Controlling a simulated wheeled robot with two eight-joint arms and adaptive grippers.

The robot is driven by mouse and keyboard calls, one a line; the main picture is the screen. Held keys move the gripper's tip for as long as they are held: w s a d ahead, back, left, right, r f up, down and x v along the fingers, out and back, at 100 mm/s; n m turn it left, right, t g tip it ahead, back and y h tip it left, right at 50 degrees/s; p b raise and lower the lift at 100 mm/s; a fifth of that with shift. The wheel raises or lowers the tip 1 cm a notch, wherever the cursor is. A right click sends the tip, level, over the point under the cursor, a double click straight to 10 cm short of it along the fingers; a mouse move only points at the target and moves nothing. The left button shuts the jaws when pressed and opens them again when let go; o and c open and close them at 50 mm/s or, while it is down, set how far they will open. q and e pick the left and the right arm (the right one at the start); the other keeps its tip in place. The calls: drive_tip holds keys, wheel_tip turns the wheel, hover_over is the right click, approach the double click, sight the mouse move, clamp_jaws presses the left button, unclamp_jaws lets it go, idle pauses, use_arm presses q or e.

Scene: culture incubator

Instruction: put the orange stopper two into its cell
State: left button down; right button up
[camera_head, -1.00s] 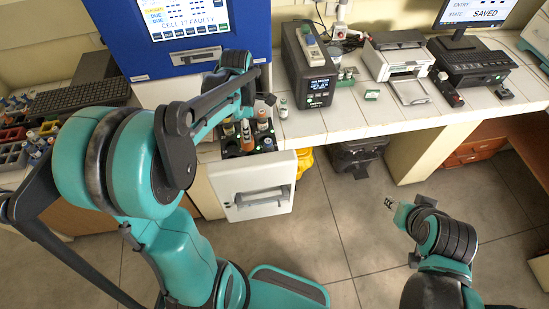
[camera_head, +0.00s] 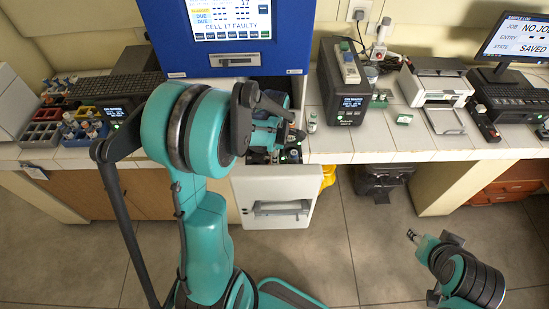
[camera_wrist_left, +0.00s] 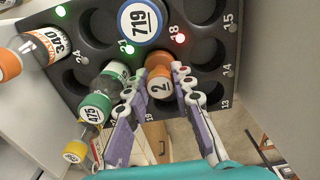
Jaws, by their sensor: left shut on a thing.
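The orange stopper two (camera_wrist_left: 160,82) shows in the left wrist view, with its numbered top toward the camera. My left gripper (camera_wrist_left: 162,100) has a finger on each side of it and is shut on it. The stopper is over the dark rack (camera_wrist_left: 215,50), near the cells marked 18 and 19; I cannot tell how deep it sits. In the head view my left arm hides most of the rack and the left gripper (camera_head: 268,135). My right gripper (camera_head: 412,235) hangs over the floor at right, too small to tell its state.
Lights glow green and red. The rack is in the open white drawer (camera_head: 275,200) under the blue incubator (camera_head: 235,60).

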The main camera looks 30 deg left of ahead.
use_arm(q)
drive_tip(key=shift+f, duration=0.2)
drive_tip(key=c, duration=1.3)
unclamp_jaws()
drive_tip(key=shift+r, duration=0.1)
drive_tip(key=shift+r, duration=0.2)
wheel_tip(320, 180, up, 12)
drive_tip(key=p, duration=0.2)
